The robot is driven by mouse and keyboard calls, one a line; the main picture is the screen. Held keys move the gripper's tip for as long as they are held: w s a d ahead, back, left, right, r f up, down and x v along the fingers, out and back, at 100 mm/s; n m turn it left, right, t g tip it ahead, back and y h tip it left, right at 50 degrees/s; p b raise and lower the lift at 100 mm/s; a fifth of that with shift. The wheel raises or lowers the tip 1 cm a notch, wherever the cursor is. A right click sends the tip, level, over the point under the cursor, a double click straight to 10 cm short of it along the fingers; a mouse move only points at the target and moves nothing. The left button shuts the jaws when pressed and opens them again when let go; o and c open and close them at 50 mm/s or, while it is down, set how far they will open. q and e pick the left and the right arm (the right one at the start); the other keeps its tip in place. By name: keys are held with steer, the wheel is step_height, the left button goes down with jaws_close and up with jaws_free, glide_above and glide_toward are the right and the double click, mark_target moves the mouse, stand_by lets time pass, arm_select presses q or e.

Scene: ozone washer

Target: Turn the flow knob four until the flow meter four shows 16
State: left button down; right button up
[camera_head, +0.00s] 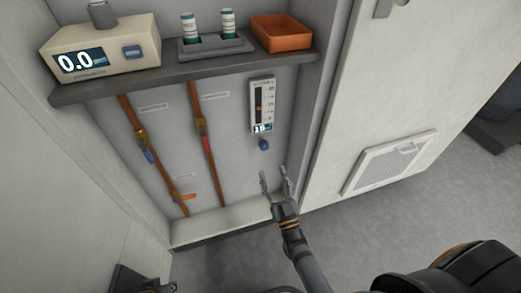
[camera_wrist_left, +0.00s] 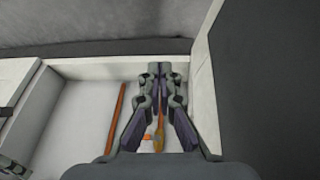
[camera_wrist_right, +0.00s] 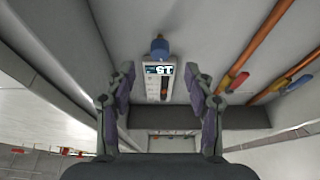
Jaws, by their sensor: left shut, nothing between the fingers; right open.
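The flow meter (camera_head: 262,104) is a white upright panel with a scale, a red-orange float and a small digital display. It also shows upside down in the right wrist view (camera_wrist_right: 153,88). The display seems to read 15, but the digits are small. The blue flow knob (camera_head: 264,144) sits just below the meter, and the right wrist view shows it too (camera_wrist_right: 160,47). My right gripper (camera_head: 274,176) is open and empty, below the knob and apart from it. My left gripper (camera_wrist_left: 162,70) is shut and empty, away from the meter.
A shelf (camera_head: 190,70) above holds a white device reading 0.0 (camera_head: 103,50), bottles in a grey rack and an orange tray (camera_head: 282,33). Copper pipes (camera_head: 207,145) with valves run down the panel left of the meter. A cabinet door (camera_head: 390,85) stands at the right.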

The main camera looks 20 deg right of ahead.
mark_target(265, 149)
steer(key=x, duration=0.2)
steer(key=b+x, duration=0.1)
steer(key=x, duration=0.2)
steer(key=r+x, duration=0.1)
steer(key=x, duration=0.2)
steer(key=shift+s, duration=0.1)
steer(key=shift+b+x, duration=0.3)
steer(key=shift+x, duration=0.5)
arm_select(q)
steer(key=shift+w+d+r+t, duration=0.1)
steer(key=shift+w+r+t, duration=0.15)
steer(key=shift+w+t, duration=0.3)
steer(key=shift+w+a+r+t, duration=0.1)
steer(key=shift+w+r+t, duration=0.25)
steer(key=shift+w, duration=0.45)
steer(key=shift+w+d+r+t, duration=0.1)
steer(key=shift+w+r+t, duration=0.05)
steer(key=shift+w+t, duration=0.45)
arm_select(e)
steer(key=shift+w+r, duration=0.1)
steer(key=shift+w, duration=0.25)
